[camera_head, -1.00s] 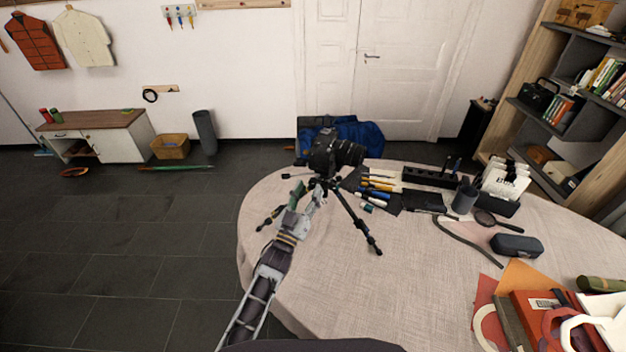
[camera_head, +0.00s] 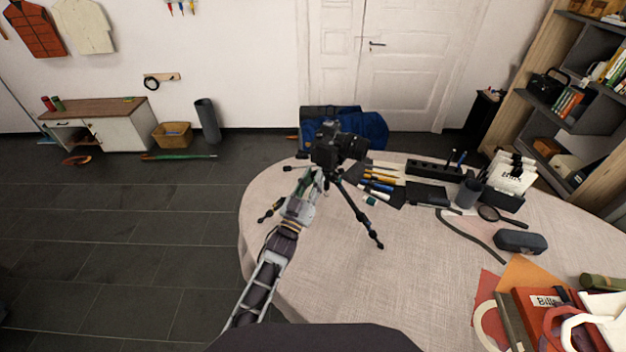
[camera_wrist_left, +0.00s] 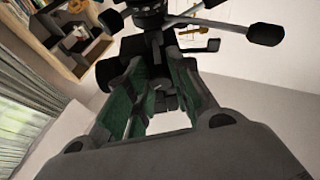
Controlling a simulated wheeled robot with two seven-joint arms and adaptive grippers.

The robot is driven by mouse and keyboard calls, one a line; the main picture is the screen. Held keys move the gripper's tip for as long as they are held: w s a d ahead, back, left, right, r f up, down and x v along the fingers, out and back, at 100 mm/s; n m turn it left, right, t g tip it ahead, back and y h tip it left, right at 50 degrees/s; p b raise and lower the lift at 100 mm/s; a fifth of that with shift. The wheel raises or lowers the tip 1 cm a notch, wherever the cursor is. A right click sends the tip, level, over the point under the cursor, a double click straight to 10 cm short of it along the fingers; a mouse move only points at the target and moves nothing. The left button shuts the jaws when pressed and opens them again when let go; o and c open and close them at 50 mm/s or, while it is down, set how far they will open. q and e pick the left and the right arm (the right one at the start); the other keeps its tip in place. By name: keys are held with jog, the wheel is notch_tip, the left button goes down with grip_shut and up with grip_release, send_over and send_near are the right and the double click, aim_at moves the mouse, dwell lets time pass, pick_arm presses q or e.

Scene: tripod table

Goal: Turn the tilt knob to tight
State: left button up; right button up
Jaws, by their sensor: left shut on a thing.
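A black camera (camera_head: 338,150) stands on a small black tripod (camera_head: 362,222) near the far left edge of the round table. My left gripper (camera_head: 318,176) is at the tripod head, just below the camera. In the left wrist view, the gripper's green-padded fingers (camera_wrist_left: 156,92) stand on either side of dark tripod parts. They appear closed on the tilt knob, which is mostly hidden between them. Black tripod handles (camera_wrist_left: 215,24) stick out above the fingers. The knob's markings cannot be read. My right gripper is not in view.
Pens (camera_head: 380,178) and a dark pouch lie right of the tripod on the table (camera_head: 330,285). A pen cup (camera_head: 468,193), a magnifier (camera_head: 489,213) and a glasses case (camera_head: 520,241) are further right. The cloth in front of the tripod is clear.

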pick_arm(q)
jog(key=shift+m, duration=0.6)
grip_shut()
jog(key=shift+w+a+m+g+h, duration=0.1)
jog(key=shift+m+g+h, duration=0.5)
jog(key=shift+m, duration=0.85)
jog(key=shift+s+m+g+h, duration=0.1)
jog(key=shift+m+g+h, duration=0.5)
jog(key=shift+m, duration=0.9)
jog(key=shift+w+a+m+g+h, duration=0.1)
jog(key=shift+m+g+h, duration=0.3)
jog(key=shift+m+h, duration=0.75)
jog(key=shift+m+y, duration=0.35)
jog(key=shift+m, duration=0.05)
jog(key=o, duration=1)
grip_release()
jog(key=shift+c, duration=0.2)
jog(key=v, duration=1.2)
